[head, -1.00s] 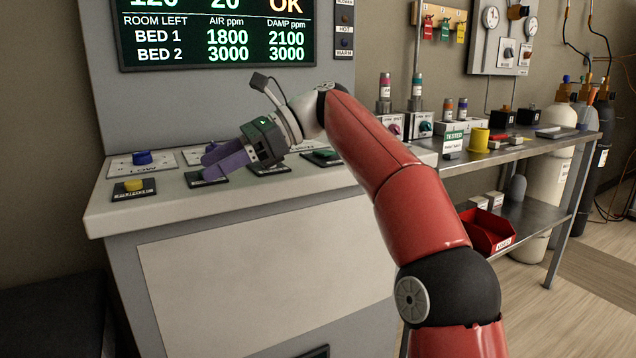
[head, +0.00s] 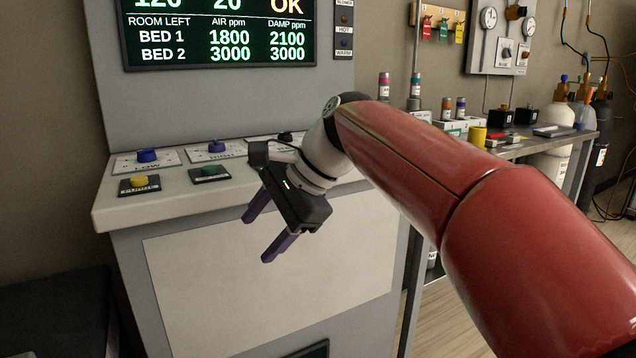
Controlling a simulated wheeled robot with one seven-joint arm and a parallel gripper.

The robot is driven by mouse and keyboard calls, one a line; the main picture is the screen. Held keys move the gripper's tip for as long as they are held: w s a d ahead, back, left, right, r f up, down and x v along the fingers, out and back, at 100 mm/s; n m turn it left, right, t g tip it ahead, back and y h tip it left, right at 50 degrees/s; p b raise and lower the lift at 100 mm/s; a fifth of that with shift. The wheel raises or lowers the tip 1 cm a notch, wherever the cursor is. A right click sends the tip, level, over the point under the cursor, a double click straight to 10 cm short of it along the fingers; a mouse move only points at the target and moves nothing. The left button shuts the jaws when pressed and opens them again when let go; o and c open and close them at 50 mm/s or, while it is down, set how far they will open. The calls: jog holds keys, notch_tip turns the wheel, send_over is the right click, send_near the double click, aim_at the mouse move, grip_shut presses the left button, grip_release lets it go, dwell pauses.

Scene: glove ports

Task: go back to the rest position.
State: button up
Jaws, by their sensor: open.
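My gripper (head: 262,232) is in the head view, in front of the console's front edge and below its top. Its two purple fingers are apart and point down and to the left, with nothing between them. My red arm reaches in from the right and hides the right part of the console top. The console (head: 130,213) is grey with a pale top. On it are a yellow button (head: 139,181), a green button (head: 209,171), and two blue knobs, one at the left (head: 147,155) and one farther right (head: 217,146).
A display (head: 220,37) stands above the console, with a small lamp panel (head: 343,30) beside it. To the right, a metal bench (head: 545,143) holds bottles, a yellow cup (head: 478,139) and small boxes. Gas cylinders (head: 600,140) stand beyond it. A dark low block (head: 55,305) is at bottom left.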

jog(key=s+d+f+n+t+h, duration=0.2)
jog(key=s+d+f+n, duration=0.3)
jog(key=s+d+f, duration=0.3)
jog(key=s+d+f+n+t+h, duration=0.2)
jog(key=s+d+f+n+h, duration=0.2)
jog(key=s+d+f, duration=0.5)
jog(key=d+f+h, duration=0.1)
jog(key=d+f, duration=0.1)
jog(key=d, duration=0.4)
jog(key=shift+s+d+n+h, duration=0.15)
jog(key=shift+d+n+h, duration=0.15)
jog(key=shift+n, duration=0.1)
jog(key=shift+a, duration=0.1)
